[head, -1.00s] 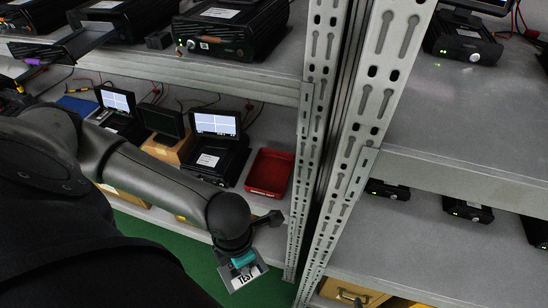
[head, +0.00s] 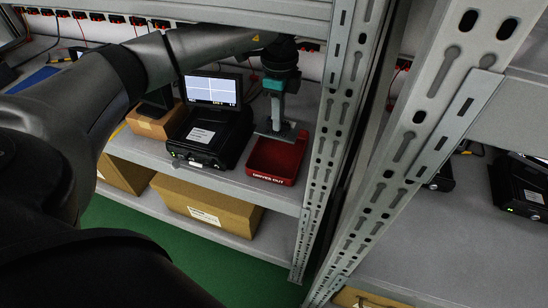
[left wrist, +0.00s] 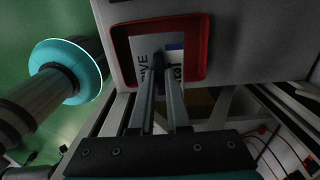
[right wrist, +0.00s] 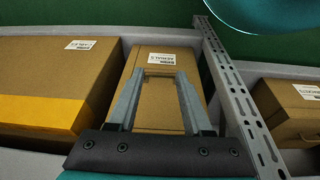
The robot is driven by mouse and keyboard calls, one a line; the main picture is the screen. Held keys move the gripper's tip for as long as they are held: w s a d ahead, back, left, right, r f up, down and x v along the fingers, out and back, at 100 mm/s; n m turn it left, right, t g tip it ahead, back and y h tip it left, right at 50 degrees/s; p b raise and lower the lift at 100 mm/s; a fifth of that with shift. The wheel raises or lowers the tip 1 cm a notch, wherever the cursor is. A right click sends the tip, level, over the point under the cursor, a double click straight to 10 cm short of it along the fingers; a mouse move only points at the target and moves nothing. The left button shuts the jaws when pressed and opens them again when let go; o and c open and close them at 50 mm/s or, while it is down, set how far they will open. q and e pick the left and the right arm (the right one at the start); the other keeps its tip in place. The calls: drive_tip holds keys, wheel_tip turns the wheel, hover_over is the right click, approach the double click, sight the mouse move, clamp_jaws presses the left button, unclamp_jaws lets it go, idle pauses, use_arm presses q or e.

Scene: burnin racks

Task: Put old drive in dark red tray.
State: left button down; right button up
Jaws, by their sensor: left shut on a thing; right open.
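The dark red tray (head: 272,179), marked "DRIVES OUT", sits on the shelf at the right of the black unit. My left gripper (head: 276,126) is above the tray's back part and points down. It is shut on the old drive (left wrist: 146,44), a flat piece with a white printed label that the fingers partly cover. In the left wrist view the drive lies within the outline of the tray (left wrist: 203,70); whether it touches the floor of the tray I cannot tell. My right gripper (right wrist: 159,75) is open and empty, facing a cardboard box, and is outside the head view.
A black unit (head: 208,137) with a lit screen (head: 212,90) stands left of the tray. A perforated metal post (head: 330,140) rises close at the tray's right. Cardboard boxes (head: 205,207) stand on the shelf below. An upper shelf edge (head: 240,12) lies above the arm.

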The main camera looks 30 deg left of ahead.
use_arm(q)
drive_tip(key=shift+w, duration=0.2)
drive_tip(key=shift+f+b, duration=0.3)
wheel_tip(320, 180, down, 5)
drive_tip(key=shift+r+b, duration=0.2)
drive_tip(key=shift+b, duration=0.75)
drive_tip(key=shift+f, duration=0.4)
drive_tip(key=shift+f+b, duration=0.9)
drive_tip(key=shift+f, duration=0.95)
use_arm(e)
wheel_tip(320, 180, up, 9)
drive_tip(key=w+t, duration=0.1)
drive_tip(key=shift+w, duration=0.35)
use_arm(q)
drive_tip(key=shift+f, duration=0.1)
use_arm(e)
drive_tip(key=shift+a, duration=0.1)
use_arm(q)
drive_tip(key=c, duration=0.9)
unclamp_jaws()
